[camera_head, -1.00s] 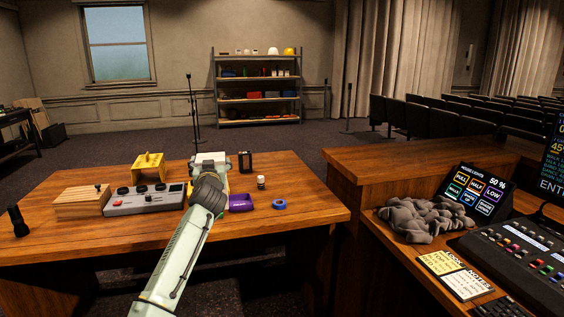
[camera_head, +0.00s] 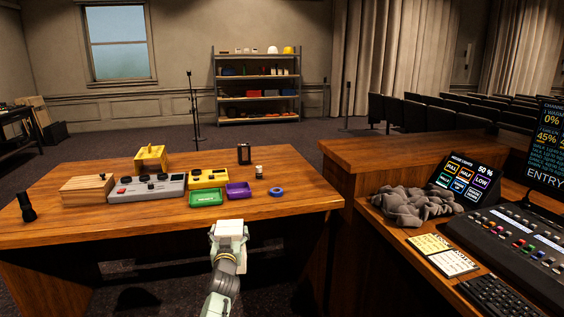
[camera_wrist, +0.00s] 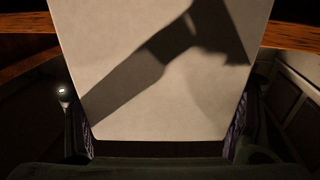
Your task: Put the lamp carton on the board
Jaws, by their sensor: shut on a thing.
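My gripper (camera_wrist: 162,138) is shut on a large, flat-faced pale carton (camera_wrist: 150,75), which fills the middle of the wrist view between the two dark fingers. The arm's shadow falls across it. In the head view my gripper (camera_head: 228,232) is just in front of the desk's near edge, and the carton cannot be told apart clearly from my wrist there. No marking on the carton is visible.
On the wooden desk (camera_head: 270,212) are a grey control box (camera_head: 147,188), yellow boxes (camera_head: 208,178) (camera_head: 151,158), a green tray (camera_head: 206,198), a purple tray (camera_head: 238,190) and blue tape (camera_head: 277,191). A side console (camera_head: 440,150) stands at right. The desk's front right is clear.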

